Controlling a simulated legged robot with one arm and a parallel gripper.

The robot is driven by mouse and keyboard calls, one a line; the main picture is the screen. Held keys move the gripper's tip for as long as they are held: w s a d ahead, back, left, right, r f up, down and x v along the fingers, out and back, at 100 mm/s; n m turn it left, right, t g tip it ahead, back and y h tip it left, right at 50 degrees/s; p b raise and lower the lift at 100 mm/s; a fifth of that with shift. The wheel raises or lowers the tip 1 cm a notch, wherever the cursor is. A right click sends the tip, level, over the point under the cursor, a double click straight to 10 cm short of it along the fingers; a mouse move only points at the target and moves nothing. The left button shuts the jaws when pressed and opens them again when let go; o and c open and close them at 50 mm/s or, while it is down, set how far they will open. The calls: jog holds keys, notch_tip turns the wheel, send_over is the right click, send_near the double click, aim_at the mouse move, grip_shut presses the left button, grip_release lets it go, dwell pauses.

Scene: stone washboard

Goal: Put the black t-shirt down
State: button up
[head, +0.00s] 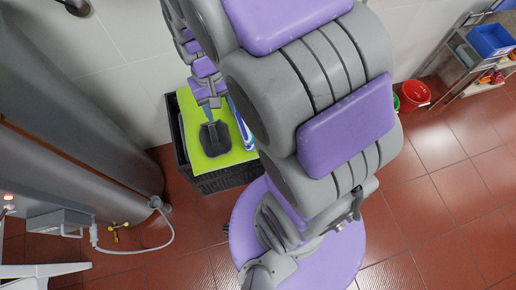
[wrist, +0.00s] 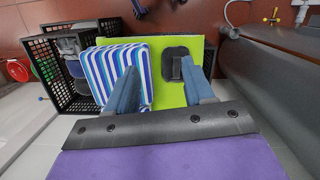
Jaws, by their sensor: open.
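The black t-shirt (head: 215,140) appears as a small dark folded shape lying on a lime-green cloth (head: 205,162) at the top of a black basket. In the wrist view the black t-shirt (wrist: 174,53) lies on the green cloth (wrist: 199,45), close to the tip of my right finger. My gripper (wrist: 158,64) is open, with its two blue-grey fingers apart. In the head view my gripper (head: 209,107) is just above the dark shape. I cannot tell whether a finger touches it.
A blue-and-white striped cloth (wrist: 101,72) lies beside the green cloth. The black basket (head: 225,180) stands by the wall on red tiles. Black crates (wrist: 45,62) show at the left of the wrist view. A large grey cylinder (head: 75,110) stands left; a red bucket (head: 414,94) stands right.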

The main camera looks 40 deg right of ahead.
jog(key=s+r+n, duration=0.1)
jog(key=s+r, duration=0.2)
jog(key=s, duration=0.6)
jog(key=s+r+n, duration=0.1)
jog(key=s+r, duration=0.2)
jog(key=s, duration=0.6)
jog(key=shift+a, duration=0.35)
